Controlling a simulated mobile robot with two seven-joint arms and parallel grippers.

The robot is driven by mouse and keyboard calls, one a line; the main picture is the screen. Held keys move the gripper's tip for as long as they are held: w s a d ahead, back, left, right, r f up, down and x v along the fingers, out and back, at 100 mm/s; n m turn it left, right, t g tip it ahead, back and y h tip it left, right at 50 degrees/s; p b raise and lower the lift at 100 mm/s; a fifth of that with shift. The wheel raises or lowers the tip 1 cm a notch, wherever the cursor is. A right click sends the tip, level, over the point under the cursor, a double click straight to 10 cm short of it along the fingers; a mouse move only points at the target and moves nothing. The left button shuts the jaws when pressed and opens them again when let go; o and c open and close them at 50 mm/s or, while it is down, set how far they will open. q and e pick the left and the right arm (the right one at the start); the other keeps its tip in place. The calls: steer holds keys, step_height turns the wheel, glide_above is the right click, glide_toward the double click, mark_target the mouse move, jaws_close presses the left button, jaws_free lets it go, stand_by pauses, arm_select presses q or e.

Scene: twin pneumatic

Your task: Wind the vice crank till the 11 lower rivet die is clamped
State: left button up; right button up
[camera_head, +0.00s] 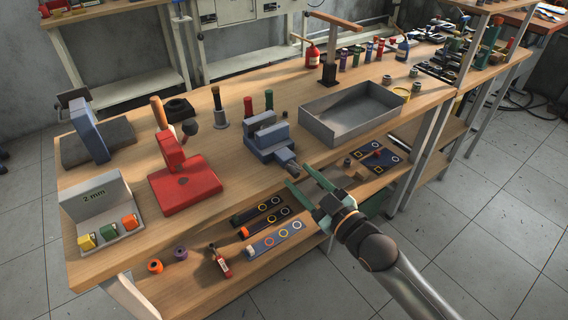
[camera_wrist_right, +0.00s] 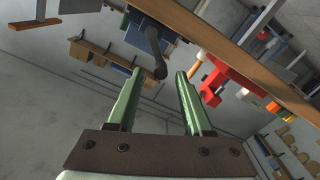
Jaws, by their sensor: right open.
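The blue-grey vice (camera_head: 268,140) stands at the front edge of the bench. Its dark crank (camera_head: 291,171) sticks out at the front. In the right wrist view, a dark bent crank handle (camera_wrist_right: 154,52) runs down from the blue vice (camera_wrist_right: 143,38), with its end showing between the fingertips. My right gripper (camera_head: 301,178) is open, its green fingers pointing at the crank from the front right. In the wrist view the gripper (camera_wrist_right: 159,73) has nothing visibly clamped in it. I cannot make out the 11 lower rivet die. My left gripper is out of view.
A grey open tray (camera_head: 345,118) stands right of the vice. A lower shelf (camera_head: 200,280) holds dark and blue strips with rings. Floor in front is clear.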

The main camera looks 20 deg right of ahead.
mark_target(288, 167)
steer(key=x, duration=0.6)
steer(key=shift+w+a, duration=0.15)
steer(key=shift+w, duration=0.25)
jaws_close()
